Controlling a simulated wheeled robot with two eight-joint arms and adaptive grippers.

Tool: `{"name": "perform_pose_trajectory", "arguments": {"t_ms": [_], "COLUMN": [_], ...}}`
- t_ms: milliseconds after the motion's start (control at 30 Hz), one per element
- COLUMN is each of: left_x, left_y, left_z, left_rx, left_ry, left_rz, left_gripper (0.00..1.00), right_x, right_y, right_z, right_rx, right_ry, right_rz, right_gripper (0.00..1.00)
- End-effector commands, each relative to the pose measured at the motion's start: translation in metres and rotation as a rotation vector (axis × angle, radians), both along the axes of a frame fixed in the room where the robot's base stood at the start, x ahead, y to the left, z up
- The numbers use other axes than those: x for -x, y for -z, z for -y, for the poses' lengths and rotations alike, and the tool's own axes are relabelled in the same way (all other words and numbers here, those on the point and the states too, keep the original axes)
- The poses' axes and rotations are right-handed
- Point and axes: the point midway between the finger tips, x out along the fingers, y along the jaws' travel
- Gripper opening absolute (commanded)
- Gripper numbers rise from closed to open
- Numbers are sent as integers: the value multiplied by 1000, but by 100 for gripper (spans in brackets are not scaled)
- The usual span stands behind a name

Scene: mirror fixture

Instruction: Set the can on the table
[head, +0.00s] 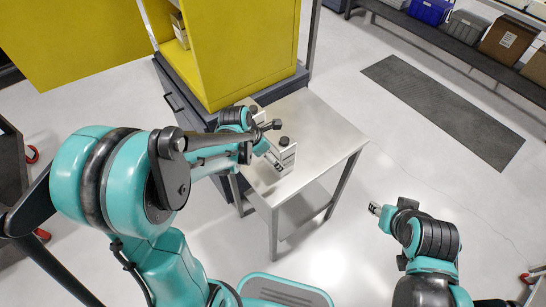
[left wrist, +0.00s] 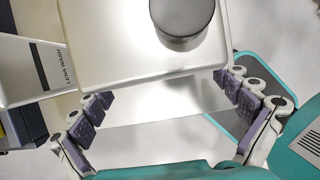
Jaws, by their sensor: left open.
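A side panel at the left there reads "LENS WASH". My left gripper (head: 274,160) is at the can in the head view. It is open in the left wrist view (left wrist: 166,88), its fingertips spread near the can's near edge. Contact cannot be told. My right gripper (head: 375,209) is away from the table, too small to judge.
A yellow cabinet (head: 247,50) with its door open stands on a dark base behind the table. A brown box (head: 180,30) is inside it. The table's right part is clear. A dark mat (head: 440,108) and a shelf with bins (head: 430,10) are at the right.

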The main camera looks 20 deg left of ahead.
Motion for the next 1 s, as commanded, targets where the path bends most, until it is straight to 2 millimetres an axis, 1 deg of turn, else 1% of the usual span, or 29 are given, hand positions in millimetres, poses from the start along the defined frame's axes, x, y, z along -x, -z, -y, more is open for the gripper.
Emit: {"name": "perform_pose_trajectory", "arguments": {"t_ms": [33,200,367,467,567,667,700,767,800,1000], "left_x": [4,14,19,24,37,56,66,79,88,127], "left_y": [-16,-44,-57,-64,-77,-94,-100,-109,-114,-129], "left_z": [-3,-11,-14,-14,-12,-11,-10,-10,-10,-12], "left_rx": [0,0,-2,-34,-124,-279,-351,-465,-543,-923], "left_ry": [-1,-1,6,71,257,554,690,898,1037,1693], "left_rz": [0,0,1,28,95,193,232,288,319,421], "left_gripper": [100,100,100,100,100,100,100,100,100,100], "right_x": [0,0,0,0,0,0,0,0,0,0], "right_y": [-9,-21,-25,-26,-25,-25,-25,-25,-25,-25], "right_z": [0,0,0,0,0,0,0,0,0,0], "right_rx": [0,0,0,0,0,0,0,0,0,0], "right_ry": [0,0,0,0,0,0,0,0,0,0], "right_rz": [0,0,0,0,0,0,0,0,0,0], "right_gripper": [40,40,40,40,40,40,40,40,40,40]}}
